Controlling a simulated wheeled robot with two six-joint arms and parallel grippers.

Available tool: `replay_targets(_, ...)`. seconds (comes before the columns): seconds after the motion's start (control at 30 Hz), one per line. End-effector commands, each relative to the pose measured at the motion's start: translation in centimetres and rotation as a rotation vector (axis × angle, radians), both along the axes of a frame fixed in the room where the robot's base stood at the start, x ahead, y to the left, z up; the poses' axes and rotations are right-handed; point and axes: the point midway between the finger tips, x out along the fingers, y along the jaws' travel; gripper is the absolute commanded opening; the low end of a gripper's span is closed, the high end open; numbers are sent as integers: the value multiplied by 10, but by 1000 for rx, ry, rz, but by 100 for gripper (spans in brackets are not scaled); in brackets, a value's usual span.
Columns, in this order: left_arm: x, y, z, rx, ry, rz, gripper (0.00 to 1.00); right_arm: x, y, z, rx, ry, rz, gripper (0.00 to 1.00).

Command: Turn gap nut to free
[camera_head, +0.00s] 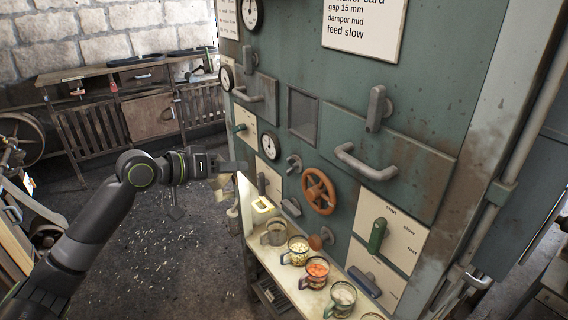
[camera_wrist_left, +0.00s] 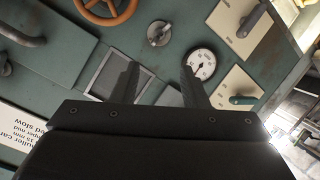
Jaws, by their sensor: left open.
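A grey metal knob with a small lever, probably the gap nut, sits on the green machine panel (camera_head: 440,110), left of the orange handwheel (camera_head: 319,191). I cannot read a label on this knob (camera_head: 293,164). In the left wrist view the knob (camera_wrist_left: 159,33) is beyond the fingers, near the top centre. My left gripper (camera_head: 238,172) is in front of the panel's left part, open and empty, apart from the knob. In the left wrist view its two fingers (camera_wrist_left: 162,72) stand wide apart, with a round dial (camera_wrist_left: 199,65) by the right fingertip. My right gripper is out of view.
Below the panel a narrow shelf (camera_head: 257,238) carries several mugs, some filled. Bar handles (camera_head: 365,163) and a green lever (camera_head: 377,235) stick out of the panel. A wooden bench (camera_head: 60,77) stands against the back wall. The floor at left is mostly open.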

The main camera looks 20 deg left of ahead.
Motion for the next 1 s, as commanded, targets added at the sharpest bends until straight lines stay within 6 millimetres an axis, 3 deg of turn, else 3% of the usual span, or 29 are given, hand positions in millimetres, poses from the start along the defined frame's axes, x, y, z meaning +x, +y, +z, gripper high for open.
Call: replay_targets(1.0,107,-84,-46,-2,3,2,40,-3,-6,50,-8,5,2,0)
